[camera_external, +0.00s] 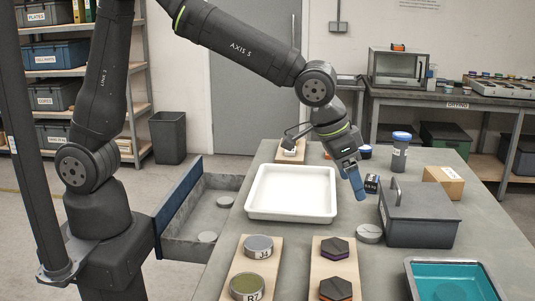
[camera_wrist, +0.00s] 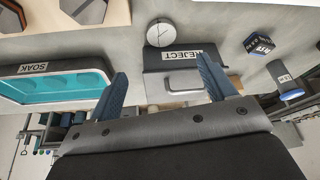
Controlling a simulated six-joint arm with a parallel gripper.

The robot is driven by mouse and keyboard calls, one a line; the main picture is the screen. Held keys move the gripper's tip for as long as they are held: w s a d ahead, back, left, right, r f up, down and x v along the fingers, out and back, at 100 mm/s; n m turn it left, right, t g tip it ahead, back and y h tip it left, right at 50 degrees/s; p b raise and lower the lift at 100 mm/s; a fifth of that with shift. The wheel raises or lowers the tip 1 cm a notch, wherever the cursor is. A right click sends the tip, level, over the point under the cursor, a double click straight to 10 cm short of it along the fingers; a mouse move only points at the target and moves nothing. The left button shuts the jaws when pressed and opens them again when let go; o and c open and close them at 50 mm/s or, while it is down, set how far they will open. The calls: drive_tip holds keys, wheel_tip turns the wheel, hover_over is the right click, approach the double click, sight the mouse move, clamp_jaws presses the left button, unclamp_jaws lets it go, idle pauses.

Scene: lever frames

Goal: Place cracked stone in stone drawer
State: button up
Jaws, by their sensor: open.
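A round pale grey stone disc with thin dark lines (camera_external: 369,234) lies flat on the table, left of the dark grey box. It also shows in the wrist view (camera_wrist: 160,32), beyond my fingertips. My gripper (camera_external: 359,188) is above the table, behind and higher than the disc, apart from it. In the wrist view my gripper (camera_wrist: 165,80) has its two blue fingers spread with nothing between them. A grey drawer with a blue front (camera_external: 179,246) stands open at the left of the table, with round grey discs (camera_external: 224,202) inside.
The dark grey box (camera_external: 420,222) has a handled lid and a REJECT label in the wrist view. A white tray (camera_external: 290,216) stands between drawer and disc. Wooden boards (camera_external: 317,270) with discs and hexagonal pieces, and a teal SOAK tray (camera_external: 455,268), are in front.

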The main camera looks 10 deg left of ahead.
sight(369, 231)
drive_tip(key=x, duration=1.2)
drive_tip(key=shift+w+d+f, duration=0.15)
drive_tip(key=shift+f, duration=0.25)
drive_tip(key=c, duration=1.2)
drive_tip(key=shift+r, duration=0.15)
wheel_tip(369, 231, up, 4)
drive_tip(key=shift+f, duration=0.1)
drive_tip(key=s+a+r, duration=0.1)
drive_tip(key=s+r, duration=0.1)
drive_tip(key=s, duration=0.1)
drive_tip(key=s+a+r, duration=0.2)
drive_tip(key=s, duration=0.2)
drive_tip(key=s+a+r, duration=0.2)
drive_tip(key=s+r, duration=0.1)
drive_tip(key=shift+s, duration=0.2)
